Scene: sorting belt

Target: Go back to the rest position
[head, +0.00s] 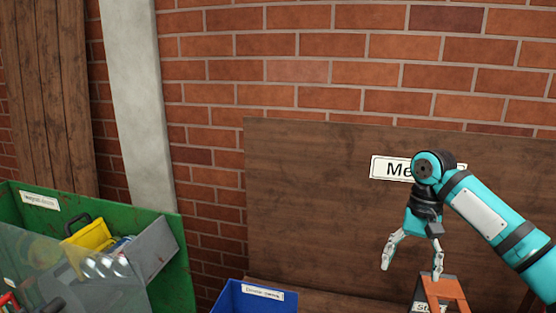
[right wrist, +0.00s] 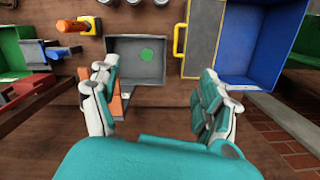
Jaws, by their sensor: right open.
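My right gripper (head: 411,268) hangs fingers-down at the right of the head view, in front of the wooden board. Its fingers are spread apart with nothing between them. In the right wrist view the open fingers (right wrist: 156,74) frame a grey tray (right wrist: 115,68) with a green round piece (right wrist: 147,54) in it; the gripper is apart from both. An orange and black stand (head: 462,291) is just below and beside the right fingertip in the head view. My left gripper is in neither view.
A green bin (head: 178,225) with yellow and grey items stands at the left, behind a clear panel. A blue bin (head: 228,300) is at the bottom middle. The wooden board (head: 310,190) carries a partly hidden white sign (head: 386,168). The right wrist view shows a blue box (right wrist: 288,50) at right.

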